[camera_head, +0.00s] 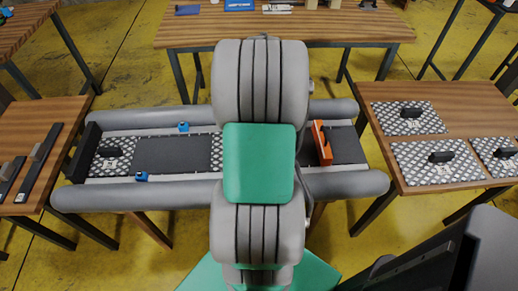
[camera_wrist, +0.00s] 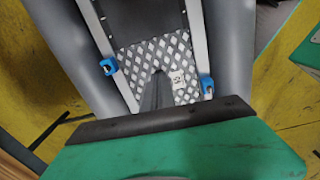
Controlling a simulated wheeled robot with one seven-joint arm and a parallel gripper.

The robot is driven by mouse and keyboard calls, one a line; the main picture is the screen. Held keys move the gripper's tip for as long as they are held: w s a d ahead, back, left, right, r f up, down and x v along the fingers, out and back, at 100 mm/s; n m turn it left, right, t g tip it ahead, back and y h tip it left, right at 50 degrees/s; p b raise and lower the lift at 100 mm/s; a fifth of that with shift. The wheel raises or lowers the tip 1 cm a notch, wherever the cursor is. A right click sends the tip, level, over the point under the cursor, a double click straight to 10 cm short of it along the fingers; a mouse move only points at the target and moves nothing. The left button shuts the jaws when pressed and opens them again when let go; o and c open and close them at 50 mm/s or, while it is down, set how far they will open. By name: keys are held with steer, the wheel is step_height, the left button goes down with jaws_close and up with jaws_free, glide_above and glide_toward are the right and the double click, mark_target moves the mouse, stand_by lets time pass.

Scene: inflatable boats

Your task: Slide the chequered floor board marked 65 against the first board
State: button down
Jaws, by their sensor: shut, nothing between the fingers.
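In the wrist view a chequered board (camera_wrist: 187,62) with a small white label lies between two pale rails. Its number is too small to read surely. Its far edge borders a dark plain panel (camera_wrist: 150,18). My gripper (camera_wrist: 158,76) is shut and empty, with its dark fingers over this board; contact cannot be judged. In the head view my arm hides the gripper and the boat's middle. A chequered board with a black handle (camera_head: 108,152) lies at the boat's left end. Another chequered stretch (camera_head: 216,151) shows right of the dark panel, partly behind my arm.
Grey tubes (camera_head: 345,184) flank the boat floor. Blue clips (camera_head: 183,127) sit by the rails. The right table (camera_head: 400,180) bears several handled chequered boards. The left table (camera_head: 50,115) carries dark strips.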

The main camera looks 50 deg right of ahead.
steer(key=shift+n, duration=0.3)
steer(key=f, duration=0.4)
steer(key=s+d+f, duration=0.1)
steer(key=f, duration=0.3)
steer(key=s+d+f, duration=0.1)
steer(key=f, duration=0.3)
steer(key=shift+d, duration=0.1)
steer(key=shift+w+a+r, duration=0.15)
steer(key=shift+w+a, duration=0.35)
steer(key=shift+w, duration=0.1)
steer(key=shift+w+a+r, duration=0.15)
steer(key=shift+w+a, duration=0.35)
steer(key=shift+w, duration=0.05)
steer(key=shift+w+a, duration=0.3)
steer(key=shift+w, duration=0.05)
